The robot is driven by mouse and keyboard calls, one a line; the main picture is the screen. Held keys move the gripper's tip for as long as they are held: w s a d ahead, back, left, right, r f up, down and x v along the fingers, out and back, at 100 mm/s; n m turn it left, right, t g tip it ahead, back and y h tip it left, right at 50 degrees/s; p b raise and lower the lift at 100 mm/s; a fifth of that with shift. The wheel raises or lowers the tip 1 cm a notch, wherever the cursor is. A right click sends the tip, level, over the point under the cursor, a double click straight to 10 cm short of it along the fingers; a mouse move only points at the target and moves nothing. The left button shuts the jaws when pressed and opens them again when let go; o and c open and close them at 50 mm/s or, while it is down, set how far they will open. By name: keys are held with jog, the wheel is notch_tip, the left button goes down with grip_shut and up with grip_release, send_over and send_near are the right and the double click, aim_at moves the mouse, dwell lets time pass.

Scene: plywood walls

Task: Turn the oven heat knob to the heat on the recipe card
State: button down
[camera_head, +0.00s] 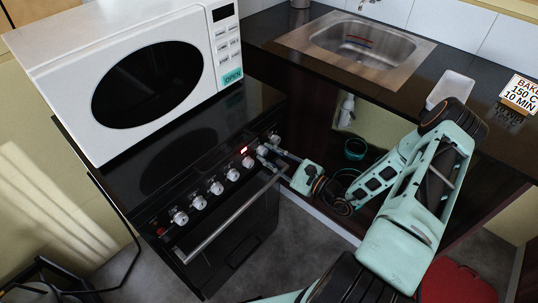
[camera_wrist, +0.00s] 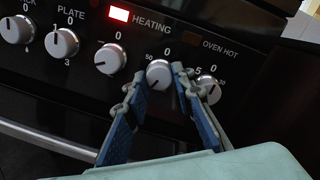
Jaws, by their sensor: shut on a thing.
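The oven's heat knob (camera_wrist: 158,74) is a white round knob with "0" above it and "50" at its upper left. A dark mark on it seems to point down and left; the exact number is unclear. My gripper (camera_wrist: 159,78) is shut on this knob, one finger on each side. In the head view my gripper (camera_head: 267,154) reaches the right end of the oven's knob row. The recipe card (camera_head: 519,94) stands on the counter at the right and reads "BAKE 150 C 10 MIN".
Another knob (camera_wrist: 208,89) sits close beside my right finger, and several more are to the left. The red "HEATING" light (camera_wrist: 119,14) is lit; "OVEN HOT" looks dark. The oven handle (camera_head: 232,217) runs below the knobs. A microwave (camera_head: 150,80) stands on the stove.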

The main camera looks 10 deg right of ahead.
jog(key=shift+n, duration=0.3)
jog(key=c, duration=1.6)
grip_release()
jog(key=v, duration=1.2)
